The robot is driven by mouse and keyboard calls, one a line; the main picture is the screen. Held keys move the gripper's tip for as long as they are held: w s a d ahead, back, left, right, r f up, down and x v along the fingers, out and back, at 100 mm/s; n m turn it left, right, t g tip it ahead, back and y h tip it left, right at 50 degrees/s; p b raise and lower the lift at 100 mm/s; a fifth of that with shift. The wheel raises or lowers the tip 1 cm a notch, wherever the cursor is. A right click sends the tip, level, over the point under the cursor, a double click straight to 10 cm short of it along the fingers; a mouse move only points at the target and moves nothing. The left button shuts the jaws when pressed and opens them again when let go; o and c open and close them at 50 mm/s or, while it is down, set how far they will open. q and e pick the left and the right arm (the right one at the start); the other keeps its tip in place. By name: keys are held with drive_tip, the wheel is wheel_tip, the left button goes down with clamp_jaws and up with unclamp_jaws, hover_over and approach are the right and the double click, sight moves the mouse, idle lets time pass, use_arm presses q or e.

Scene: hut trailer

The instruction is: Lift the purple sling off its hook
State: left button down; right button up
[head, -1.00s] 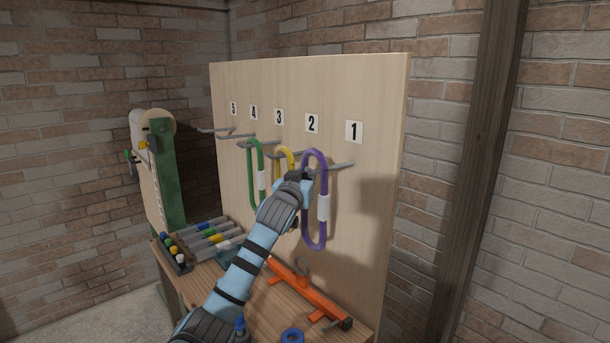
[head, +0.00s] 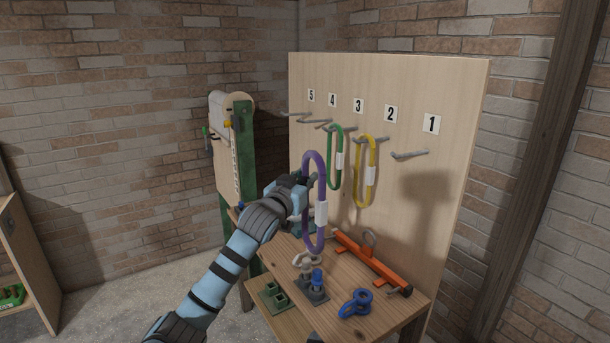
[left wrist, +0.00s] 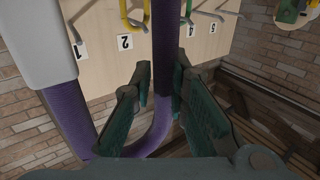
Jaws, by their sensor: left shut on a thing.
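The purple sling (head: 308,222), a long loop with a white sleeve, hangs upright from my left gripper (head: 306,187) in the head view, in front of the pegboard and apart from it. The gripper is shut on its upper part. In the left wrist view the purple strap (left wrist: 165,45) runs between the two green fingers (left wrist: 172,100), and the white sleeve shows at the upper left. The hook below label 1 (head: 409,154) is bare. My right gripper is not in view.
A yellow sling (head: 370,180) and a green sling (head: 335,170) hang on neighbouring hooks of the numbered board (head: 440,90). Below, a wooden bench (head: 335,322) holds an orange bar (head: 370,262), a blue shackle (head: 355,303) and small fittings. A green post stands behind my left arm.

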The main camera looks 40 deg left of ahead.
sight(305, 167)
use_arm(q)
drive_tip(key=shift+w+r, duration=0.35)
drive_tip(key=shift+w, duration=0.1)
drive_tip(key=shift+w+d+r, duration=0.1)
drive_tip(key=shift+w+r, duration=0.35)
drive_tip(key=shift+s+r, duration=0.25)
drive_tip(key=shift+r, duration=0.5)
drive_tip(key=shift+s+r, duration=0.2)
drive_tip(key=shift+r, duration=0.2)
drive_tip(key=shift+w, duration=0.1)
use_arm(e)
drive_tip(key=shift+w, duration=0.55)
use_arm(q)
drive_tip(key=shift+f, duration=0.1)
drive_tip(key=s+a+b, duration=0.2)
drive_tip(key=s+b, duration=0.4)
drive_tip(key=b, duration=0.1)
drive_tip(key=s+a+b, duration=0.2)
drive_tip(key=s+b, duration=0.5)
drive_tip(key=shift+a, duration=0.35)
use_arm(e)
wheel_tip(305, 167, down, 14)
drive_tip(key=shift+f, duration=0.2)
